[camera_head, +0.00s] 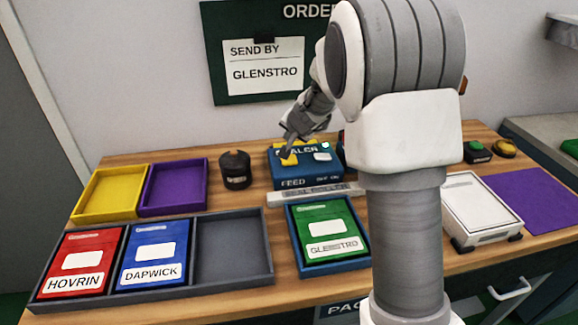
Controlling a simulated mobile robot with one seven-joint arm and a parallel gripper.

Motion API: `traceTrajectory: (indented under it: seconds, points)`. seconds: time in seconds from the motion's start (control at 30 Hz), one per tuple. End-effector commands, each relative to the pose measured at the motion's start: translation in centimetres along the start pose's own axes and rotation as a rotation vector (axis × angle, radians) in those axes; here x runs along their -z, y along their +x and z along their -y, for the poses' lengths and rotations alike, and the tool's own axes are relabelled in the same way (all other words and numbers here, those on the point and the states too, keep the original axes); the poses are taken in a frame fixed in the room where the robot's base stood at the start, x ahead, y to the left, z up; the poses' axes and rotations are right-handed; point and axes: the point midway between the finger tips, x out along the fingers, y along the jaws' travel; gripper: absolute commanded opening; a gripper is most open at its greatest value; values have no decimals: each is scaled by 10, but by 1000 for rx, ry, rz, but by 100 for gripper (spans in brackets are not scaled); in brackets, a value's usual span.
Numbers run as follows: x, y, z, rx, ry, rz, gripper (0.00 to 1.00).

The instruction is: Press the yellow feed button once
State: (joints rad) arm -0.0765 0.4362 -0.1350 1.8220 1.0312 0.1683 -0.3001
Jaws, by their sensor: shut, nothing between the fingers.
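The blue sealer box (308,171) stands at the back middle of the wooden table, with "FEED" lettered on its front. A yellow button (289,159) shows on its top left, above that lettering. My gripper (288,150) is shut and empty, pointing down over the top of the sealer, with its tips just above or at the yellow button. I cannot tell whether they touch it.
A seal roller strip (315,194) and a green GLENSTRO packet (329,232) in a blue tray lie in front. A dark round pot (235,170) stands left. Yellow (85,211) and purple (172,188) trays, and a grey tray (235,250) with red and blue packets, fill the left.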

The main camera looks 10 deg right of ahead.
Motion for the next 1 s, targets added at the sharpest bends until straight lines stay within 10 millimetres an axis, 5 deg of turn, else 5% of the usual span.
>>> traceTrajectory:
  seconds: [0.3,1.0]
  points:
    - [-20,28,-20,0,0,-1,0]
    - [-22,30,-22,0,0,0,0]
